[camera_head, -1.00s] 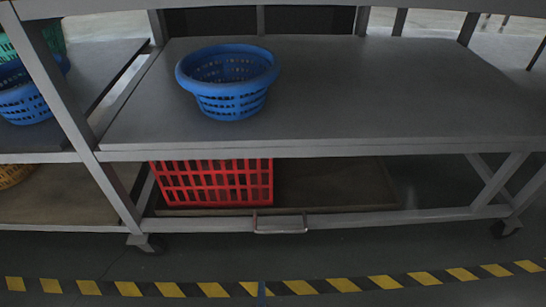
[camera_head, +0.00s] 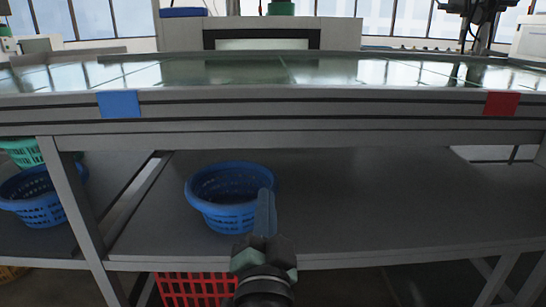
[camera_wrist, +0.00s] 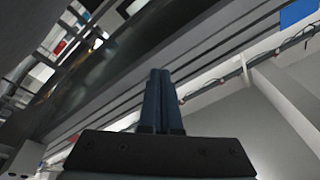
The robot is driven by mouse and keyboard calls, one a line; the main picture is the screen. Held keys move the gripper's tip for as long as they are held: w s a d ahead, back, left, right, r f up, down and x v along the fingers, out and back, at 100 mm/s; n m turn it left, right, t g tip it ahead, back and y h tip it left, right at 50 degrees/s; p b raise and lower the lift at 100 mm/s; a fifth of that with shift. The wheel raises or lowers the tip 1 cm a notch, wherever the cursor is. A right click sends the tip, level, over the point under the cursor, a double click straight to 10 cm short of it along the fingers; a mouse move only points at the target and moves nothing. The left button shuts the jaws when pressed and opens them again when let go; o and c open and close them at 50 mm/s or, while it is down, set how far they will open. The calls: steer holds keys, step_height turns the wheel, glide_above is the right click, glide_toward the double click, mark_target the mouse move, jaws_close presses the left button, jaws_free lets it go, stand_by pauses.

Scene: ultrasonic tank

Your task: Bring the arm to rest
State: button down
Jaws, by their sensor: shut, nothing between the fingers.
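My gripper (camera_head: 265,212) shows at the lower middle of the head view, in front of the bench. Its blue fingers are closed together, with nothing between them. In the head view they overlap the right edge of a blue basket (camera_head: 222,215) that stands on the shelf; I cannot tell how far apart they are in depth. In the wrist view the fingers (camera_wrist: 159,100) lie side by side, pointing toward the underside of the bench.
The bench top (camera_head: 300,72) runs across above my gripper, with blue and red marks on its front edge. The lower shelf (camera_head: 400,205) is bare right of the basket. A red crate (camera_head: 190,289) sits below. More baskets (camera_head: 38,200) stand at left.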

steer(key=s+r+n+t+p, duration=0.25)
steer(key=s+r, duration=0.35)
steer(key=r, duration=0.6)
steer(key=s+d+r+n+t+p, duration=0.1)
steer(key=s+r+n+t+p, duration=0.15)
steer(key=s+r, duration=0.7)
steer(key=s+r+n+t+p, duration=0.1)
steer(key=s+r+n+t, duration=0.15)
steer(key=r, duration=1.25)
step_height(320, 180, up, 37)
steer(key=w+p, duration=0.1)
steer(key=p, duration=3.6)
steer(key=shift+w+n+p, duration=0.25)
steer(key=shift+n+p, duration=0.1)
steer(key=shift+f+g, duration=0.1)
steer(key=shift+g, duration=0.15)
